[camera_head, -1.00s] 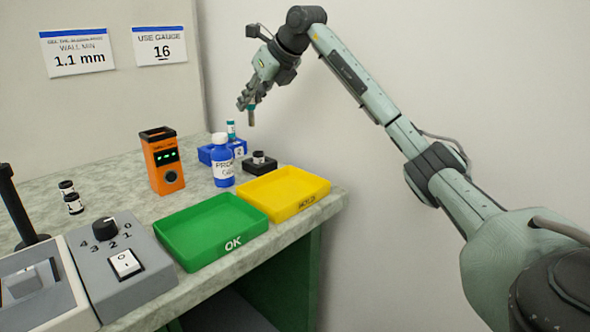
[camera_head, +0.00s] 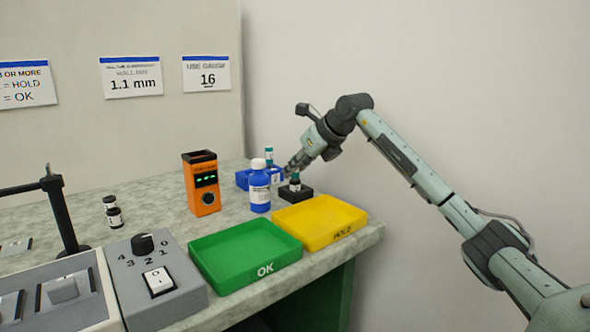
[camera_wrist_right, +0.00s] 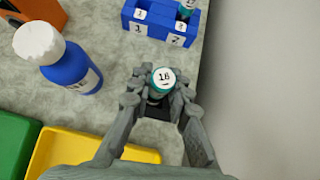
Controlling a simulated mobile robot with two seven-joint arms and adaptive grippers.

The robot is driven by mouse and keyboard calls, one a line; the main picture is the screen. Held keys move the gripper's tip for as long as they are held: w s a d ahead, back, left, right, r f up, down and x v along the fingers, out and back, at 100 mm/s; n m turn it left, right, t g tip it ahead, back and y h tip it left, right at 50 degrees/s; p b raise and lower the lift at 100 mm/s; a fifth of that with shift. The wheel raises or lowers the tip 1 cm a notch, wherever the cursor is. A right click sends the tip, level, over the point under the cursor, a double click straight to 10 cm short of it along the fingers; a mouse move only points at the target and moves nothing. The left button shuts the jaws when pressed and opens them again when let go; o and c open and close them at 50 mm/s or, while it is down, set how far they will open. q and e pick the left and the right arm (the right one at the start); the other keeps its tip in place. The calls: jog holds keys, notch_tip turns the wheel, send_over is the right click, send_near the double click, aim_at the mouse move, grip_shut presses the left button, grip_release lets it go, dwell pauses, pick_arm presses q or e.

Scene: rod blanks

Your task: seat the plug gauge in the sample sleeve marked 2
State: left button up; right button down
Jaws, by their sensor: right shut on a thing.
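My right gripper (camera_head: 293,172) is shut on the plug gauge (camera_wrist_right: 163,77), a teal piece with a white cap marked 16. In the head view the gauge (camera_head: 295,178) is upright over the black block (camera_head: 309,195). A small dark sleeve with a white label (camera_head: 295,187) stands in that block, directly under the gauge. I cannot tell whether the gauge's tip is inside the sleeve, and the sleeve's number is not legible. In the wrist view the fingers and gauge hide most of the sleeve. My left gripper is not in view.
A blue rack (camera_wrist_right: 157,30), with slots labelled 1 and 2, holds another teal gauge (camera_wrist_right: 187,8). A blue bottle (camera_head: 260,190) stands close to the block. A yellow HOLD tray (camera_head: 318,238) and green OK tray (camera_head: 245,283) lie in front. Two labelled sleeves (camera_head: 114,219) stand left of the orange device (camera_head: 202,185).

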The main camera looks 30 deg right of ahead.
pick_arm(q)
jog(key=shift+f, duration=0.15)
pick_arm(e)
jog(key=shift+f, duration=0.35)
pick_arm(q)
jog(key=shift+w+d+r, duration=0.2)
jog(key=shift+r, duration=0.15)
pick_arm(e)
jog(key=c, duration=1.4)
grip_release()
jog(key=shift+c, duration=0.2)
jog(key=shift+r, duration=0.1)
jog(key=shift+r, duration=0.25)
jog(key=shift+v, duration=1.2)
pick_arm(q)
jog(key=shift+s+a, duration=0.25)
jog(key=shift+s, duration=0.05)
pick_arm(e)
jog(key=v, duration=0.9)
jog(key=shift+s+r, duration=0.25)
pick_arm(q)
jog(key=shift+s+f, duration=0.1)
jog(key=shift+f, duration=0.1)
